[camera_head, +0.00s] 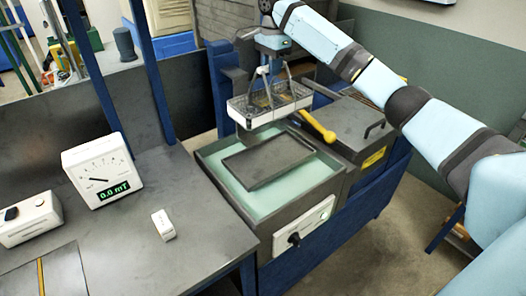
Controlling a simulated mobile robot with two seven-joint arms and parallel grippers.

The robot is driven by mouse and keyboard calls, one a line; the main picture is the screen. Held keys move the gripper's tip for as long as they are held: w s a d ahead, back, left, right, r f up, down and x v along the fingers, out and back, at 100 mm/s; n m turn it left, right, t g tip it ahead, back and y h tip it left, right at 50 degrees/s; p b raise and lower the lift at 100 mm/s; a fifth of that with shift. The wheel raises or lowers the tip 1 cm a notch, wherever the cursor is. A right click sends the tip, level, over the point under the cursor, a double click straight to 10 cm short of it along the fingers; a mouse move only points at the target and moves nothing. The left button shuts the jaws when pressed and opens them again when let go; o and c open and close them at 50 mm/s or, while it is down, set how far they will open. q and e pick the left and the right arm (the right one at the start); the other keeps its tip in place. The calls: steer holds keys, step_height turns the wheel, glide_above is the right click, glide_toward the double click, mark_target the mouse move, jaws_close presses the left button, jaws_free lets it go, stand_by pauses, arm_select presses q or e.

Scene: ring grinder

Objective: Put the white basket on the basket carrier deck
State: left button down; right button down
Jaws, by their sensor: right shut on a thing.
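The white basket (240,111) hangs level by its raised handle from my right gripper (271,66), which is shut on the handle. Small brownish contents show inside the basket, too small to make out. The basket is above the back of an open tank (219,165) with pale green inside. A dark flat deck (268,160), which looks like the basket carrier deck, lies within the tank, below and in front of the basket. The gap between basket and deck is hard to judge. My left gripper is not in view.
A yellow-handled lever (318,127) stands close to the right of the basket. A dark lidded box (350,122) adjoins the tank. Blue posts (150,75) rise at left. The left bench holds a meter (101,170) and a small white block (163,224).

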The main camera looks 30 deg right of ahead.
step_height(320, 180, down, 20)
steer(key=p, duration=0.1)
stand_by(0.5)
steer(key=shift+r, duration=0.15)
steer(key=c, duration=1.1)
jaws_free()
steer(key=shift+f, duration=0.2)
steer(key=shift+o, duration=0.2)
